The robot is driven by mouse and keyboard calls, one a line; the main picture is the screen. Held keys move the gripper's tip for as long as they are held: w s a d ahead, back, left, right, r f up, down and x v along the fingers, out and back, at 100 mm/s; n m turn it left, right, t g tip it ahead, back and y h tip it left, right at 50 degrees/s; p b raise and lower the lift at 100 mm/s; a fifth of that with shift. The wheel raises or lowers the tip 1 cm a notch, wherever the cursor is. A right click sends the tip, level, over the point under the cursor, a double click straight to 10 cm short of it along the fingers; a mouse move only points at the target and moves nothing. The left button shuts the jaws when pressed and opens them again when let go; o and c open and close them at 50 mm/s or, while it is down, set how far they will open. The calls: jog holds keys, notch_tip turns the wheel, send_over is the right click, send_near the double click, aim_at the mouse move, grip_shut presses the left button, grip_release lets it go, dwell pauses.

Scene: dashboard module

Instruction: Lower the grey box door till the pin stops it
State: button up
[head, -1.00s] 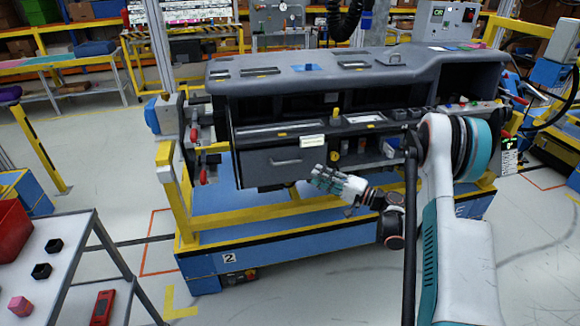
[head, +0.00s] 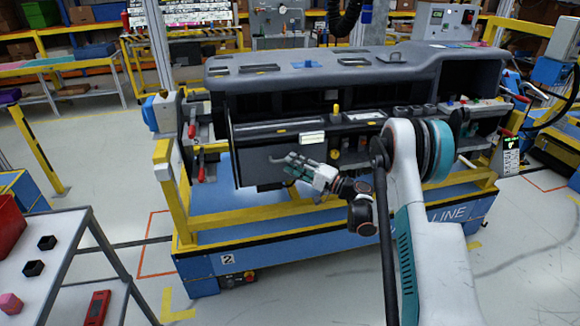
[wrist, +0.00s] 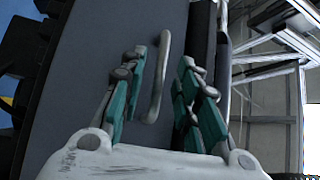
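The grey box door (head: 255,168) is a flat panel on the left front of the dashboard module, and it stands upright and closed. Its grey bar handle (wrist: 160,78) shows in the wrist view, where the door panel (wrist: 85,85) fills the left half. My gripper (head: 292,162) is in front of the door at its handle in the head view and covers part of it. In the wrist view my gripper (wrist: 163,62) is open, with the handle between its teal-padded fingers. I cannot tell whether a finger touches the handle. I cannot make out the pin.
The dashboard module (head: 410,72) rests on a yellow and blue stand (head: 225,262). Red-handled clamps (head: 201,168) sit just left of the door. A yellow knob (head: 336,112) stands above and right of it. A side table (head: 58,275) with small objects is at the lower left.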

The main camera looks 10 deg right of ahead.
jog(key=shift+x, duration=0.95)
grip_shut()
